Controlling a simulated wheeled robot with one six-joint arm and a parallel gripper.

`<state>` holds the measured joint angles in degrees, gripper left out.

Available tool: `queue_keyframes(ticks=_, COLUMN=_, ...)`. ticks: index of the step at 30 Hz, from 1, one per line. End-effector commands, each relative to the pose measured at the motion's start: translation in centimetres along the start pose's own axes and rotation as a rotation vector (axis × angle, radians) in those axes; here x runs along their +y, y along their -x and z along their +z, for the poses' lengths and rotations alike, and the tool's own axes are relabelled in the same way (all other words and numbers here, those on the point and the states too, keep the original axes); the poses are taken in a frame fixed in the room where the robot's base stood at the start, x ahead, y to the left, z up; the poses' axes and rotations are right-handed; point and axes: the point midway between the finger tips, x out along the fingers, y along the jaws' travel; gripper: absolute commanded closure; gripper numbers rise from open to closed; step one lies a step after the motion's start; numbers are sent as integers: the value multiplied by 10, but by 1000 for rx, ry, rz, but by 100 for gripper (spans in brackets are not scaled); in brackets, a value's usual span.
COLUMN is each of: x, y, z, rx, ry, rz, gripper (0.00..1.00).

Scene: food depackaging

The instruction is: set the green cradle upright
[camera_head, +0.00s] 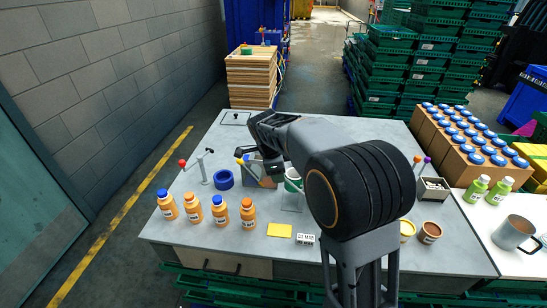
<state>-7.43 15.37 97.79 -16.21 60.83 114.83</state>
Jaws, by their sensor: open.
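A small green, ring-like piece (293,181), which I take to be the green cradle, is on the grey table (200,240) just left of my arm. It is small and partly covered, so I cannot tell if it is upright or tilted. My gripper (275,172) points down just left of it, in front of a brown box (250,172). The jaws are open; the fingertips are too small to make out clearly. I see no contact with the green piece.
Several orange bottles (193,208) stand at the front left. A blue ring (223,180) lies behind them. A clear stand (292,201), a yellow card (279,230) and a white label block (303,239) are in front. A small bin (433,189) stands at the right.

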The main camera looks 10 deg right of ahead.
Motion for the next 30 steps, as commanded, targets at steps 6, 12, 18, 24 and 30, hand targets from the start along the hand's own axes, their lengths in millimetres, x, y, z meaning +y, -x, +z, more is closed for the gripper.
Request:
queue_keyframes(ticks=6, x=1, y=44, z=1, rx=-3, ry=1, rz=-4, gripper=46)
queue_keyframes(ticks=12, x=2, y=74, z=1, rx=-1, ry=2, rz=-1, gripper=46)
queue_keyframes(ticks=18, x=3, y=89, z=1, rx=0, ry=2, rz=2, gripper=46)
queue_keyframes(ticks=24, x=3, y=92, z=1, rx=0, ry=3, rz=2, gripper=46)
queue_keyframes(ticks=30, x=3, y=91, z=1, rx=0, ry=2, rz=2, gripper=46)
